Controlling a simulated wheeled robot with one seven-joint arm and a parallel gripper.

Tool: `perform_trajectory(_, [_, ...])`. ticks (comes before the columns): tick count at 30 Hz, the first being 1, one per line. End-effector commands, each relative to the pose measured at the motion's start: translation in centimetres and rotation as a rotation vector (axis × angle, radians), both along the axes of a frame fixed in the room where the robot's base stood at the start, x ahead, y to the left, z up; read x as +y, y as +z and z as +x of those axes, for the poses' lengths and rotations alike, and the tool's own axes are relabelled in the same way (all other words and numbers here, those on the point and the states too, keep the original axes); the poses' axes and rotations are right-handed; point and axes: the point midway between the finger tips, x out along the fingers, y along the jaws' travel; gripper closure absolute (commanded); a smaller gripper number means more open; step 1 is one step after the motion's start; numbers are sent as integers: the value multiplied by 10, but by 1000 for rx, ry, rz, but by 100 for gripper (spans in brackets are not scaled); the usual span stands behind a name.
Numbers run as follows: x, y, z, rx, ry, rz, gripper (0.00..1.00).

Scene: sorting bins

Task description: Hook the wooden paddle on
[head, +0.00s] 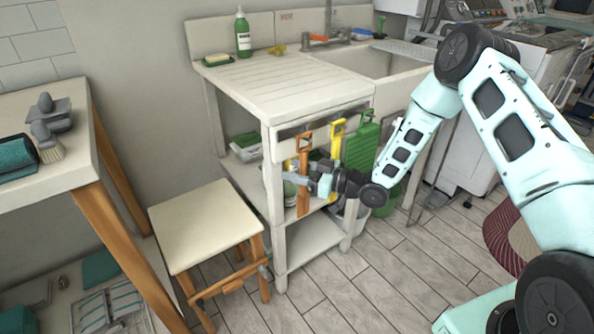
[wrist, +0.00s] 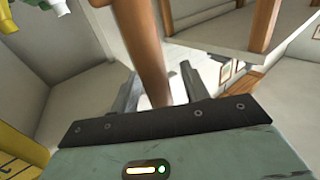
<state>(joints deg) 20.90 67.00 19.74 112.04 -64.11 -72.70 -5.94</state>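The wooden paddle (head: 304,182) is upright against the side of the sink unit in the head view, its looped orange-brown top (head: 304,139) close under a dark rail (head: 290,131). I cannot tell whether the loop is on a hook. My gripper (head: 320,186) is at the paddle's middle. In the wrist view the brown shaft (wrist: 150,45) runs down between my two fingers (wrist: 160,85). A light gap shows between the shaft and the right finger, so the fingers look open around it.
A yellow-handled tool (head: 337,132) and a green board (head: 362,148) hang just right of the paddle. A stool (head: 205,226) stands in front on the left. The sink unit's lower shelf (head: 312,238) is below.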

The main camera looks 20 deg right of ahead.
Motion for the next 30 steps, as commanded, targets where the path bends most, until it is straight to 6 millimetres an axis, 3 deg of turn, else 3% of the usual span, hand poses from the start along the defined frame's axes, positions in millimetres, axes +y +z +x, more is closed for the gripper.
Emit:
perform_trajectory(8, [-19, 0, -13, 1, -3, 0, 55])
perform_trajectory(21, [-98, 0, -76, 2, -4, 0, 55])
perform_trajectory(30, [-132, 0, -104, 1, -2, 1, 55])
